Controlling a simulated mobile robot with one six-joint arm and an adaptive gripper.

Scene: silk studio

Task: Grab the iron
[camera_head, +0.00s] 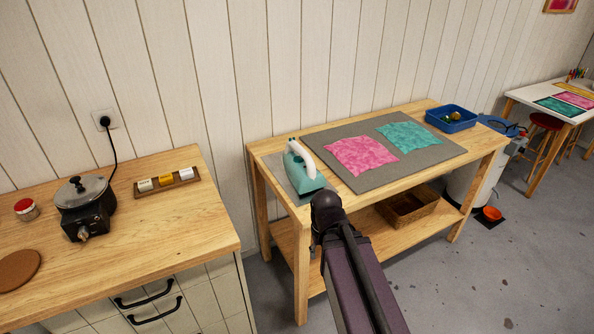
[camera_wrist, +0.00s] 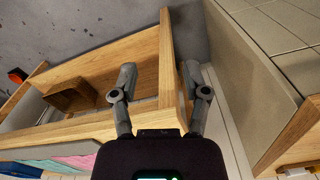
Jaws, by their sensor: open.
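A teal iron (camera_head: 301,172) with a white handle rests on a grey pad at the left end of the wooden work table (camera_head: 490,150). My arm reaches up in front of the table, and its dark end covers the area just below and right of the iron in the head view. My fingers cannot be made out there. In the wrist view my gripper (camera_wrist: 160,82) is open, its two grey fingers apart with nothing held between them. A table corner and leg show behind the fingers. I cannot make out the iron in the wrist view.
A grey mat (camera_head: 360,184) with pink and teal cloths lies right of the iron. A blue tray (camera_head: 451,126) stands at the far end. A basket (camera_head: 407,208) sits on the lower shelf. A counter (camera_head: 150,225) with a pot (camera_head: 84,192) stands left, across a narrow gap.

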